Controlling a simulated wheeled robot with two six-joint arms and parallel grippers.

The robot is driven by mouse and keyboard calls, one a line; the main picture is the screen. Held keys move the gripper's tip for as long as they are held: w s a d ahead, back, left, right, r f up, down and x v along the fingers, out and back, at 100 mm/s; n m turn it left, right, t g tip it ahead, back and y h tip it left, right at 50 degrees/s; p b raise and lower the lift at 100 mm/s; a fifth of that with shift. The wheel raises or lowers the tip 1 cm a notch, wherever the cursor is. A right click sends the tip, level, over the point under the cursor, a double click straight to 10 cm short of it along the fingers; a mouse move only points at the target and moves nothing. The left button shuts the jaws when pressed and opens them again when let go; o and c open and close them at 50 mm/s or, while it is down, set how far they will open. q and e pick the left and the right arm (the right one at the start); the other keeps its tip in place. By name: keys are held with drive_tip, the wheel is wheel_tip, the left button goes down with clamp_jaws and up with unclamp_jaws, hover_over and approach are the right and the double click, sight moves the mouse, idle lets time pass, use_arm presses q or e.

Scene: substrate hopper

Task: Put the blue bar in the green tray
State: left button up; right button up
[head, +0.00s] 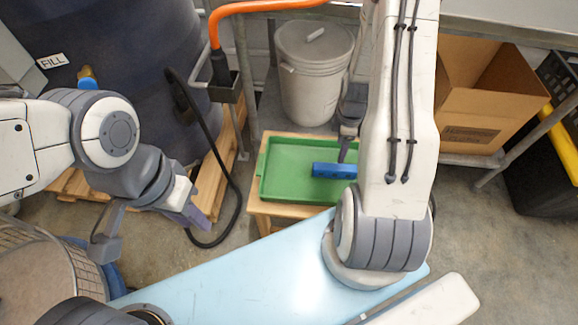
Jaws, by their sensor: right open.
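The green tray (290,187) sits on a small wooden stand at the centre. The blue bar (333,170) shows within the tray's outline, toward its right side, lying roughly left to right. It looks to be in the tray, though its underside is hidden. My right gripper (346,156) is open just above the bar, with a dark finger at its upper edge; my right arm hides the rest and the tray's right edge. My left gripper (150,232) is open and empty at the left, well apart from the tray.
A light blue surface (250,268) lies in front of the tray. A grey lidded bucket (312,80) stands behind it. A cardboard box (480,95) is on a shelf at right. An orange-handled hose (215,60) and dark drum (120,45) are at left.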

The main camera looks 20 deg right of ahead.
drive_tip(key=a+r+m, duration=0.1)
drive_tip(key=a+r, duration=0.6)
drive_tip(key=a, duration=0.2)
drive_tip(key=a+r+m, duration=0.1)
drive_tip(key=a+r, duration=0.6)
drive_tip(key=a, duration=0.3)
drive_tip(key=s+a+r+m, duration=0.1)
drive_tip(key=s+a+r, duration=0.4)
drive_tip(key=s, duration=0.3)
drive_tip(key=s+a+r+m+y, duration=0.1)
drive_tip(key=s+a+r, duration=0.3)
drive_tip(key=s+a, duration=0.3)
drive_tip(key=shift+s+a+r+m, duration=0.2)
drive_tip(key=shift+s+r+m, duration=0.2)
drive_tip(key=shift+s, duration=0.2)
